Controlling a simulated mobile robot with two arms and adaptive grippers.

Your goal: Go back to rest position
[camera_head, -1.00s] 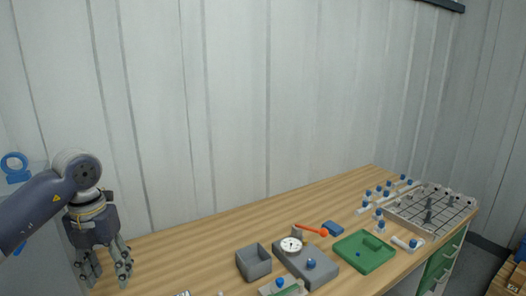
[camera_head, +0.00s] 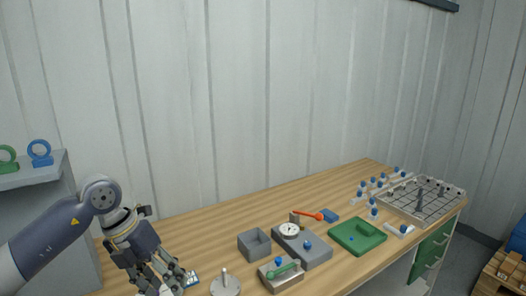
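My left gripper (camera_head: 170,281) hangs over the near left part of the wooden workbench (camera_head: 205,222), fingers pointing down. A small white and blue item (camera_head: 193,279) lies beside its fingers. The fingers are partly cut off by the lower frame edge and overlap each other, so whether they hold anything is not clear. My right gripper is not in view.
On the bench are a grey open box (camera_head: 254,244), a grey block with a dial (camera_head: 303,246), a green tray (camera_head: 357,236), an orange-handled tool (camera_head: 308,214), a metal gridded rack (camera_head: 421,200), and a round grey base with a peg (camera_head: 226,284). A shelf (camera_head: 30,176) stands at left.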

